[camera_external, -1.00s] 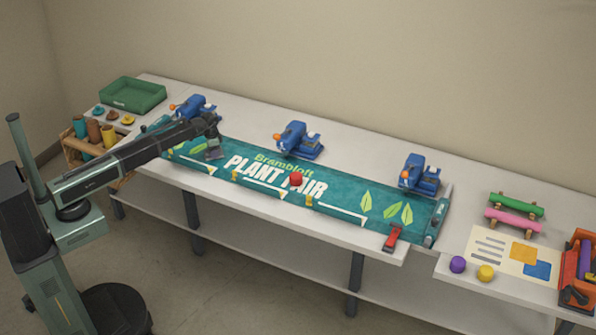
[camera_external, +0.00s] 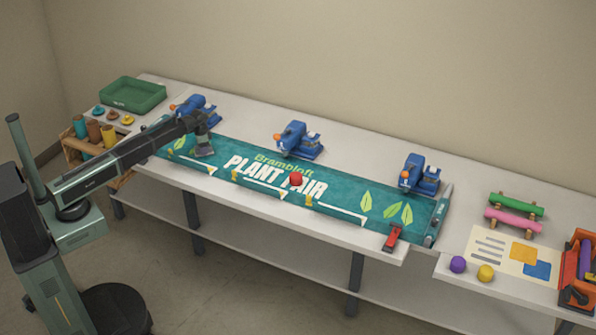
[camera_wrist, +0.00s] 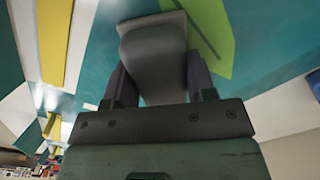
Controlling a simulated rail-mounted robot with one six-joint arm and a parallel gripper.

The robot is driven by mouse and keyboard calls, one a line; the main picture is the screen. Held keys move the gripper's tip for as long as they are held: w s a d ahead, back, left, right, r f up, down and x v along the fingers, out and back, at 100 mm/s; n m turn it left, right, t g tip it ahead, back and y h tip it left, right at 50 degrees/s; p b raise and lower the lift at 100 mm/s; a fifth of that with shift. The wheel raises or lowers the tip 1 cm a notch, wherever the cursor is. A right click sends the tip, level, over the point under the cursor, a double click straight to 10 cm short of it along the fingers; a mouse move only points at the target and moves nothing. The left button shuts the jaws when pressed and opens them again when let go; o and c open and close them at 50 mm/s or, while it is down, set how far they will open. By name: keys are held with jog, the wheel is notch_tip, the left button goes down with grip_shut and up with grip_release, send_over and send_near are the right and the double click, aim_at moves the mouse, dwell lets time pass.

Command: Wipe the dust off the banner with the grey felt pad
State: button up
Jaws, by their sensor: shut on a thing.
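The teal banner (camera_external: 350,199) lies along the table, printed with "Brambloft PLANT FAIR" and green leaves. My gripper (camera_external: 205,143) is over the left part of the banner. It is shut on the grey felt pad (camera_external: 205,151). In the wrist view the grey pad (camera_wrist: 155,60) sits between the two dark fingers, over the banner (camera_wrist: 275,30) and beside a light green leaf. I cannot tell whether the pad touches the cloth. No dust is clear to see at this size.
Blue clamp-like machines (camera_external: 299,140) stand along the banner's back edge, another (camera_external: 420,175) to the right. A red clamp (camera_external: 392,238) sits at the front right edge. A green tray (camera_external: 132,94) is at the far left. Purple (camera_external: 457,264) and yellow knobs lie on the right table.

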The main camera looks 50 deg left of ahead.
aim_at(224, 159)
jog(key=shift+w+d, duration=0.8)
jog(key=shift+d, duration=1)
jog(key=shift+w+d, duration=0.75)
jog(key=shift+d, duration=1.05)
jog(key=shift+w+d, duration=0.8)
jog(key=shift+d, duration=1)
jog(key=shift+r, duration=0.1)
notch_tip(224, 159, up, 6)
jog(key=p, duration=0.6)
notch_tip(224, 159, up, 3)
jog(key=p, duration=0.3)
